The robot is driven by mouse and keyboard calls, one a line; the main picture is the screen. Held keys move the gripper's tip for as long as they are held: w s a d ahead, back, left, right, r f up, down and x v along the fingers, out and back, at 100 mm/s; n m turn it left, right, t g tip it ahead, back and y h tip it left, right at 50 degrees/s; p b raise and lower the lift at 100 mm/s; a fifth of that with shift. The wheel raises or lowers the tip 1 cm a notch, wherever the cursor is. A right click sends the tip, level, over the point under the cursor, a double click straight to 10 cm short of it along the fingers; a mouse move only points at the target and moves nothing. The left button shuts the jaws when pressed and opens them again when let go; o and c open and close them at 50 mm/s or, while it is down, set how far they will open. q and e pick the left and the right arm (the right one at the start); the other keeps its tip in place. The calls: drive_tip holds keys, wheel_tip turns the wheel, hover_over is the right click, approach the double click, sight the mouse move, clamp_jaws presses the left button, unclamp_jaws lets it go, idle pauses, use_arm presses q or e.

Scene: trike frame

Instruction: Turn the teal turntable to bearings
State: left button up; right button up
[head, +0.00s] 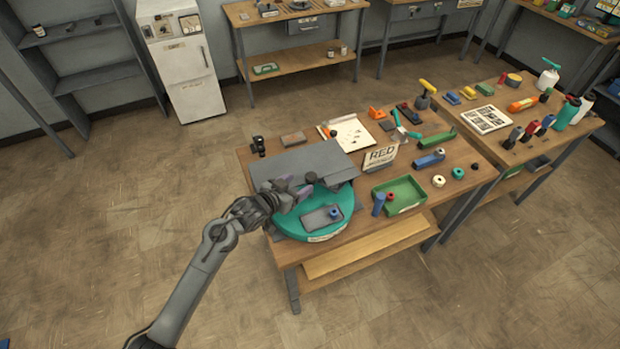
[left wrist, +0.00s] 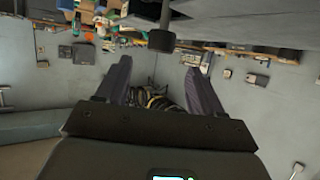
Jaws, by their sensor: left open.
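The teal turntable (head: 343,224) is a round disc at the front left of the near workbench. My left gripper (head: 298,192) is over the turntable's left rear side, next to a dark knob-like piece (head: 311,177). In the left wrist view my left gripper (left wrist: 162,85) has its two fingers spread apart, with nothing seen gripped between them. I cannot tell whether it touches the turntable. The word "bearings" cannot be read on the disc. My right gripper is not in view.
Several small tools and parts crowd the bench's back and right. A second bench (head: 540,140) stands farther right.

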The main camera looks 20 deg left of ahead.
sight(309, 177)
use_arm(q)
drive_tip(key=b+x, duration=0.1)
drive_tip(key=x, duration=0.7)
drive_tip(key=shift+w+f, duration=0.1)
clamp_jaws()
